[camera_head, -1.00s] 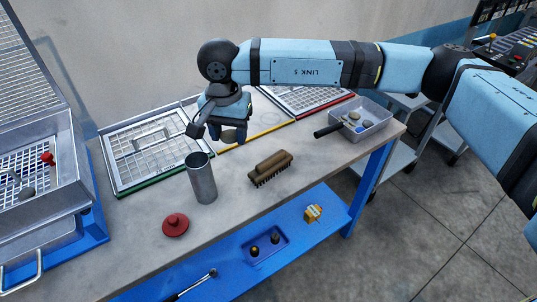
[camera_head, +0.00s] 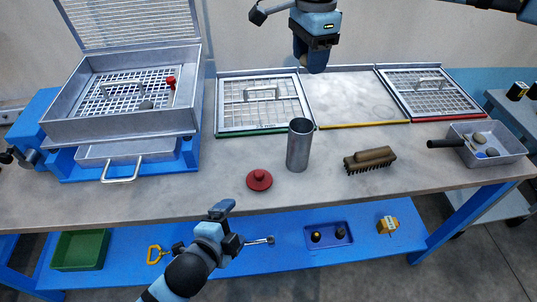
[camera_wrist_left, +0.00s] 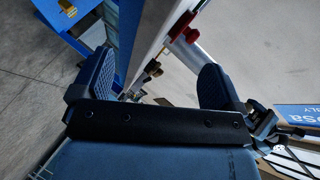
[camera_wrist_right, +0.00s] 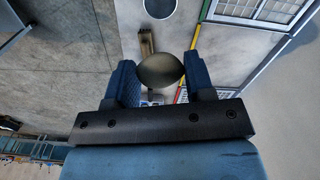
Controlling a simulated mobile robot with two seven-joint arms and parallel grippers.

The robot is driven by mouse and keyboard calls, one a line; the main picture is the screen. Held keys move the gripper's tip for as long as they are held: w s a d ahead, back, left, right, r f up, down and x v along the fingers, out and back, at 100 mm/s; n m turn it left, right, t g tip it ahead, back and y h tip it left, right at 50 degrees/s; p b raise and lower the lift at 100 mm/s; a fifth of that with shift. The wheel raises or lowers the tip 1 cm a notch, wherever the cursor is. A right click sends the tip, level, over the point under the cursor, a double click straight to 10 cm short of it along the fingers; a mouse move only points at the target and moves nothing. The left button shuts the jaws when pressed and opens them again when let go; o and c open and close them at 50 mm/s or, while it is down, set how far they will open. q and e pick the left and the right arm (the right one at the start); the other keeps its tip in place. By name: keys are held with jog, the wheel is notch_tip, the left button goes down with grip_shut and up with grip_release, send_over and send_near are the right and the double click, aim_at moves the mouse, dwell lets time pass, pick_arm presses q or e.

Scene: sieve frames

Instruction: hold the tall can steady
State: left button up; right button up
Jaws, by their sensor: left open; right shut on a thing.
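The tall can (camera_head: 299,146) is a grey metal cylinder. It stands upright and open-topped on the bench, and its round mouth (camera_wrist_right: 160,7) shows at the top of the right wrist view. My left gripper (camera_head: 228,230) is open and empty, in front of the bench's front edge, below and left of the can and apart from it. It also shows in the left wrist view (camera_wrist_left: 152,78). My right gripper (camera_head: 316,62) is above and behind the can, apart from it. In the right wrist view it is shut on a rounded olive-grey stone (camera_wrist_right: 160,70).
A red knobbed lid (camera_head: 260,180) lies left of the can, a brush (camera_head: 370,159) right of it. Framed sieves (camera_head: 263,128) lie behind. A sieve box (camera_head: 120,128) stands left, a metal tray (camera_head: 505,149) right. The lower blue shelf (camera_head: 275,262) holds small items.

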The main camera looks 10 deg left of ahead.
pick_arm(q)
jog(key=w+d+r+m+t+h, duration=0.1)
jog(key=w+d+r+m+t, duration=0.2)
jog(key=r+m, duration=0.35)
jog(key=m+g+h, duration=0.2)
jog(key=m+h, duration=0.5)
jog(key=m, duration=1.3)
send_near(301, 138)
jog(key=f, duration=0.1)
jog(key=w+a+f, duration=0.1)
jog(key=f, duration=0.1)
jog(key=shift+w, duration=0.25)
jog(key=shift+m, duration=0.25)
jog(key=x, duration=1.2)
jog(key=shift+w+a, duration=0.1)
jog(key=shift+a, duration=0.05)
jog(key=c, duration=1)
jog(key=c, duration=0.6)
